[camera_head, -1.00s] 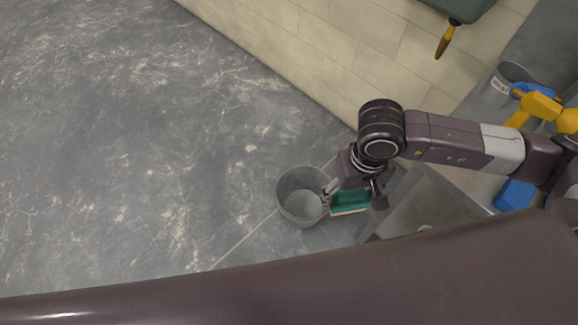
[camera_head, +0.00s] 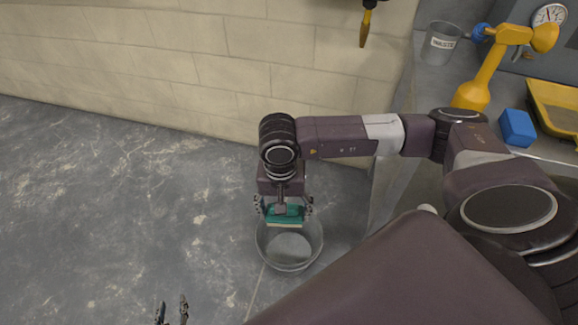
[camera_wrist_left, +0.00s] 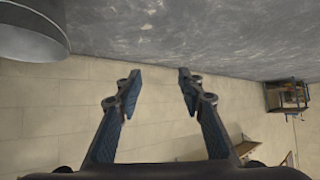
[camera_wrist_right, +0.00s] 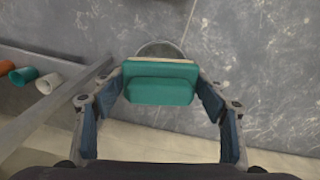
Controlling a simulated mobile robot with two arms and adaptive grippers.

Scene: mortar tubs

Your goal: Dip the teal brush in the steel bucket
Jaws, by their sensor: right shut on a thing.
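The teal brush (camera_head: 285,215) is a block with a pale bristle edge. My right gripper (camera_head: 284,207) is shut on it, one finger at each end, as the right wrist view (camera_wrist_right: 160,85) also shows. The brush is above the far part of the steel bucket (camera_head: 290,262), which stands on the floor. In the right wrist view the bucket's rim (camera_wrist_right: 162,45) shows behind the brush, which hides most of it. I cannot tell how high the brush is over the rim. My left gripper (camera_head: 171,306) is open and empty, near the bottom edge of the head view.
A workbench on the right holds a waste bin (camera_head: 440,45), a yellow arm-like device (camera_head: 487,75), a blue block (camera_head: 516,127) and a yellow tray (camera_head: 555,105). A tiled wall (camera_head: 200,60) runs behind. The floor left of the bucket is clear.

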